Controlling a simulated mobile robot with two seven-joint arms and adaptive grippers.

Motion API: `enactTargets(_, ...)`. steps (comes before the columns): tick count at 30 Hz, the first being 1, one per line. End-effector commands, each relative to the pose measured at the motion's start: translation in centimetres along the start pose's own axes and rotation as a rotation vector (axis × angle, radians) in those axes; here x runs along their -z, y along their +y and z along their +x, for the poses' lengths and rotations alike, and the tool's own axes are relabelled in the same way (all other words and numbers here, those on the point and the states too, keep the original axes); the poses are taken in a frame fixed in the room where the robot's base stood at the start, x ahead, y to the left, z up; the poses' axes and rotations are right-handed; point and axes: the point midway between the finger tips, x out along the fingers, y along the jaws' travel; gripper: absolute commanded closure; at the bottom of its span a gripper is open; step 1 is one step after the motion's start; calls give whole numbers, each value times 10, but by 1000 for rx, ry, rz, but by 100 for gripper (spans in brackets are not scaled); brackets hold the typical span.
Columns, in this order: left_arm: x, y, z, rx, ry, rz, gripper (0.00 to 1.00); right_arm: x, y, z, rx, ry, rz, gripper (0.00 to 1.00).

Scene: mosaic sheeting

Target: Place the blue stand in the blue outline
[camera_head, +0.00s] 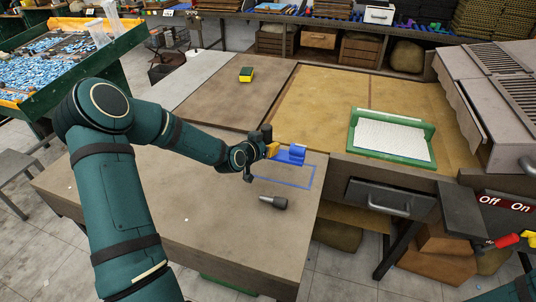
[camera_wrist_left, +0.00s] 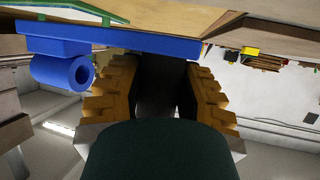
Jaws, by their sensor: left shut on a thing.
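The blue stand (camera_head: 291,154) is a flat blue piece with a short tube on it. My left gripper (camera_head: 272,150) is shut on it and holds it near the right side of the brown table. In the left wrist view, the stand (camera_wrist_left: 130,40) spans the top beyond the orange fingers (camera_wrist_left: 160,90), with its hollow tube at the left. The blue outline (camera_head: 312,178) is a thin rectangle on the table near the right edge, just below the stand in the head view. The gripper and wrist cover part of its left side. My right gripper is not seen.
A grey tapered tool (camera_head: 267,202) lies just in front of the outline. A yellow and green sponge (camera_head: 246,74) lies farther back. A green frame with a white sheet (camera_head: 432,157) stands to the right, above a drawer (camera_head: 392,198). The table's front left is mostly clear.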

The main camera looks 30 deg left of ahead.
Motion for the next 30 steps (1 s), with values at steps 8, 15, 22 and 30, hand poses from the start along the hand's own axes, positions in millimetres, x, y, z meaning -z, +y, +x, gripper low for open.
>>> enactTargets(8, -31, 0, 13, 1, 1, -2, 100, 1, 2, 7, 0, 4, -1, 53)
enactTargets(15, -30, 0, 13, 1, 2, 0, 100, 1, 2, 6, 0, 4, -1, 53)
enactTargets(22, -36, 0, 15, 0, 2, 0, 100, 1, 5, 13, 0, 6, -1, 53)
enactTargets(30, -42, 0, 17, 0, 1, 0, 100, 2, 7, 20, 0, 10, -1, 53)
